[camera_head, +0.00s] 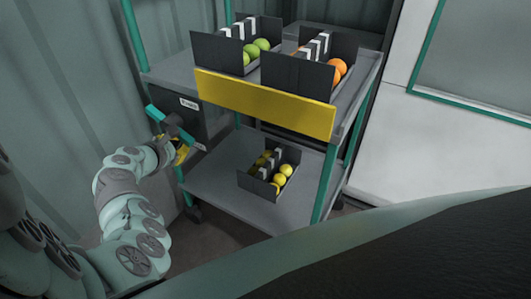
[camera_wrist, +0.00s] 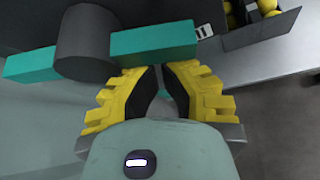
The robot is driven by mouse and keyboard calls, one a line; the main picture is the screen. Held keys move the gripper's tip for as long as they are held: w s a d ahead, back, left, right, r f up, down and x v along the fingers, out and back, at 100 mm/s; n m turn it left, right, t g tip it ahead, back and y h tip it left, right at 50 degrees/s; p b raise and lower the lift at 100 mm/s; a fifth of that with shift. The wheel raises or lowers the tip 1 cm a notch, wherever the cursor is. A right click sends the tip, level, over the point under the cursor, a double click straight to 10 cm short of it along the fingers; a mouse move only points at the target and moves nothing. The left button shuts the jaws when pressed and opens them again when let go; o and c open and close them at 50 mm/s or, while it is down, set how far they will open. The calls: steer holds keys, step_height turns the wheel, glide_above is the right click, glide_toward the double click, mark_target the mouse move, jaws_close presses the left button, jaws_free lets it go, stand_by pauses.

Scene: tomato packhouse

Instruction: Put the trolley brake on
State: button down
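The grey trolley has teal posts and a yellow front board (camera_head: 265,103). On its left side is a dark box (camera_head: 196,122) with a small white label. A teal bar, which looks like the brake lever (camera_head: 157,113), crosses the box's front. In the wrist view the teal bar (camera_wrist: 150,42) runs tilted across the top, through a dark round hub (camera_wrist: 85,40). My yellow gripper (camera_head: 182,148) is near the bar's lower end. In the wrist view my gripper (camera_wrist: 160,78) has its fingers slightly parted, with nothing between them, just short of the bar's right part; contact cannot be told.
Dark crates of green (camera_head: 221,55) and orange tomatoes (camera_head: 296,78) stand on the upper shelf. A crate of yellow ones (camera_head: 257,183) stands on the lower shelf (camera_head: 215,187). Grey-green wall panels stand close on the left. A white panel (camera_head: 440,135) is at the right.

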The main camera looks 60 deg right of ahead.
mark_target(180, 137)
steer(key=shift+s+r+n+g+p, duration=0.3)
steer(key=shift+r+n+g+p, duration=0.2)
steer(key=shift+p, duration=1.3)
steer(key=shift+s+d+r+n+g+p, duration=0.1)
steer(key=shift+s+r+n+g+p, duration=0.3)
steer(key=shift+r+n+g+p, duration=0.45)
steer(key=shift+s+r+n+g+p, duration=0.35)
steer(key=shift+n+g+p, duration=0.25)
steer(key=shift+n+g, duration=0.4)
steer(key=shift+r+g, duration=0.25)
steer(key=shift+r, duration=0.25)
